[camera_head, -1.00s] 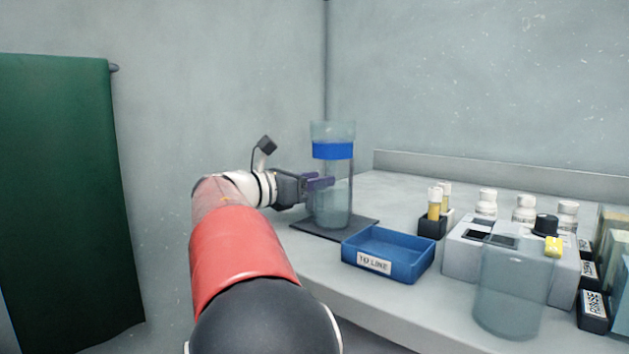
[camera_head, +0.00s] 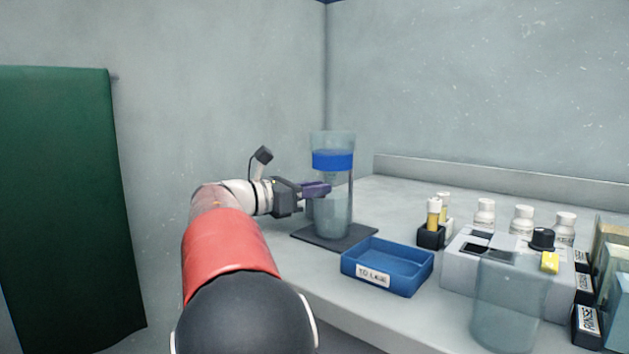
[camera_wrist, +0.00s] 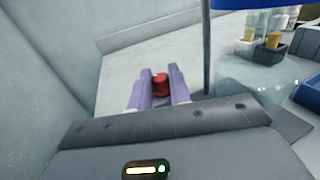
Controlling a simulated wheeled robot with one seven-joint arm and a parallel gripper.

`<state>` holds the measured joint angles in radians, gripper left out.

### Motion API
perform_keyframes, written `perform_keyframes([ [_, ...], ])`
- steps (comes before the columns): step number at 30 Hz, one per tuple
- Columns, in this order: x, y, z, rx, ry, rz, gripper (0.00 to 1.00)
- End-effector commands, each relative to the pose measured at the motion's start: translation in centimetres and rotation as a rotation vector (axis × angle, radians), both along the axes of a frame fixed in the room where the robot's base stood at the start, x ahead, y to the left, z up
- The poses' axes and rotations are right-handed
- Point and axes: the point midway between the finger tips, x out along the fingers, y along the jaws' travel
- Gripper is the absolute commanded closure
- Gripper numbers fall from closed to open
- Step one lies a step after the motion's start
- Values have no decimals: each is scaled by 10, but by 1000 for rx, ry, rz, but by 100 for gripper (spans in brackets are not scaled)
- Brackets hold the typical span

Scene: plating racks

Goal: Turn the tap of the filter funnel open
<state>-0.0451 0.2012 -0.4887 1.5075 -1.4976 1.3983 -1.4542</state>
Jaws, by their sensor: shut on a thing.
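The filter funnel (camera_head: 332,142) is a clear vessel with blue liquid, held upright on a stand with a dark base (camera_head: 360,234). A clear beaker (camera_head: 334,217) stands below it. My gripper (camera_head: 328,190) reaches in from the left, just under the blue liquid. In the wrist view, its two purple fingers (camera_wrist: 160,80) are shut on the red tap (camera_wrist: 160,87), which sits between their tips. In the head view the fingers hide the tap. I cannot tell the tap's exact angle.
A blue tray (camera_head: 388,268) with a label stands just in front of the stand base. To the right are a small vial holder (camera_head: 431,237), a grey box (camera_head: 462,262), white bottles (camera_head: 484,214) and a clear container (camera_head: 507,305).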

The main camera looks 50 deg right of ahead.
Motion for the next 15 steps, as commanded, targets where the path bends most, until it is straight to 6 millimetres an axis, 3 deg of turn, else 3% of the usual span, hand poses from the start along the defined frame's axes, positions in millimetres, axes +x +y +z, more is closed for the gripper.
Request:
perform_keyframes([
  [3,2,-1,7,1,7,-84,100],
  [15,6,-3,-1,-2,0,-419,100],
])
